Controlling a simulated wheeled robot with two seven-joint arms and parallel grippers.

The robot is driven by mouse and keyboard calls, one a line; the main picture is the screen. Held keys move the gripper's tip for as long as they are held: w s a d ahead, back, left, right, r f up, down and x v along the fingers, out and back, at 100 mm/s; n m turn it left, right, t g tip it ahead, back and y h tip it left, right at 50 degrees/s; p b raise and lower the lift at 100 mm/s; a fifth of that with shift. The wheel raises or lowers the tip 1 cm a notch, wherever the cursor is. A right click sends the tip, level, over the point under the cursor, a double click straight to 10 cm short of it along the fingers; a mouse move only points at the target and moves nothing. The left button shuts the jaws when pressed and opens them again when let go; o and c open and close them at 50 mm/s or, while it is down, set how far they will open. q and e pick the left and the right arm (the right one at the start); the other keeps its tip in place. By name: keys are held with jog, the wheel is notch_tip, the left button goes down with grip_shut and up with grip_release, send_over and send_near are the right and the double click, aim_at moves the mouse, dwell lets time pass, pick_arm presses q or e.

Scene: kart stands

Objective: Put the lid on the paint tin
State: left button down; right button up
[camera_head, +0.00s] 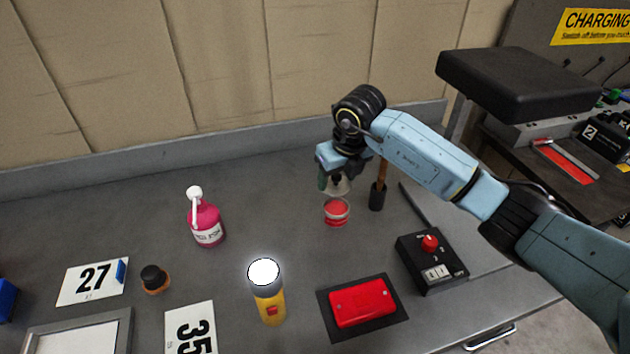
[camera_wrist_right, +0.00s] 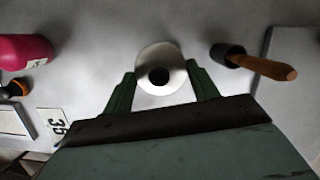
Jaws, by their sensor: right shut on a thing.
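The paint tin (camera_head: 336,220) stands upright on the grey bench, its top open and red inside. My right gripper (camera_head: 334,181) is above the tin, pointing down, shut on the pale round lid (camera_head: 342,188). The lid is above the tin, with a visible gap between them in the head view. In the right wrist view the lid (camera_wrist_right: 146,62), with a dark knob at its middle, sits between the green fingers of my right gripper (camera_wrist_right: 160,84). The tin is hidden there behind the lid. My left gripper is not in view.
A switch box (camera_head: 430,262), red case (camera_head: 361,302), flashlight (camera_head: 268,300) and pink bottle (camera_head: 206,222) stand around. The bench between bottle and tin is clear.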

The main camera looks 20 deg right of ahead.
jog(key=shift+d+f, duration=0.1)
jog(key=shift+d, duration=0.15)
jog(key=shift+f+b, duration=2.3)
jog(key=shift+f, duration=0.8)
jog(key=shift+f, duration=0.15)
grip_shut()
